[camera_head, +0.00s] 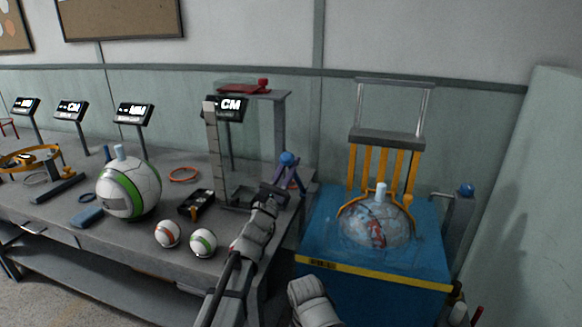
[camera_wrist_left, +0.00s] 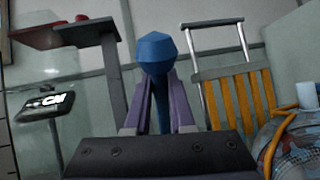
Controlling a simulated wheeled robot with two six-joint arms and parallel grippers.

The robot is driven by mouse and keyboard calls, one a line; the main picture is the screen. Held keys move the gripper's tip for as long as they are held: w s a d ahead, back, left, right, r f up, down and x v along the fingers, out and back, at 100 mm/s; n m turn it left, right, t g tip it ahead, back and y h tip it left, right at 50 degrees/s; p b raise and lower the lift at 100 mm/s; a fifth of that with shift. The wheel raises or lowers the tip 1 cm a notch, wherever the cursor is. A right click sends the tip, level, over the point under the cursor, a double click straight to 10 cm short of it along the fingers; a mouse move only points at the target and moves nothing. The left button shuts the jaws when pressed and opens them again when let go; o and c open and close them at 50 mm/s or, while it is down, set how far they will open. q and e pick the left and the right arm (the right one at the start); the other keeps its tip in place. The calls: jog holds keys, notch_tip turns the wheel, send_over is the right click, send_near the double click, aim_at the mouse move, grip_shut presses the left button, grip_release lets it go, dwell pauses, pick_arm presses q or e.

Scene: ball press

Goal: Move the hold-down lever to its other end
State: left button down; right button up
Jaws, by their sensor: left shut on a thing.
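My left gripper (camera_head: 289,178) is at the right end of the bench, beside the blue press. Its purple fingers are shut around the blue shaft of a lever with a round blue knob (camera_head: 287,158), which I take to be the hold-down lever. In the left wrist view the knob (camera_wrist_left: 155,52) stands up between the two fingers (camera_wrist_left: 160,100). The lever looks about upright; its lower end is hidden behind the gripper. My right gripper is not in view.
The blue press (camera_head: 385,262) holds a clear-domed ball (camera_head: 378,225) under a yellow-barred frame. Another blue knob (camera_head: 466,190) is at its right. The bench (camera_head: 110,240) holds a large ball (camera_head: 128,188), two small balls and a grey stand (camera_head: 280,130).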

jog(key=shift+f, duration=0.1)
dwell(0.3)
pick_arm(q)
jog(key=c, duration=0.8)
grip_release()
jog(key=shift+o, duration=0.2)
jog(key=shift+s+f, duration=0.1)
jog(key=b+v, duration=0.4)
jog(key=v, duration=0.3)
jog(key=shift+s+a+f, duration=0.2)
jog(key=shift+f, duration=0.05)
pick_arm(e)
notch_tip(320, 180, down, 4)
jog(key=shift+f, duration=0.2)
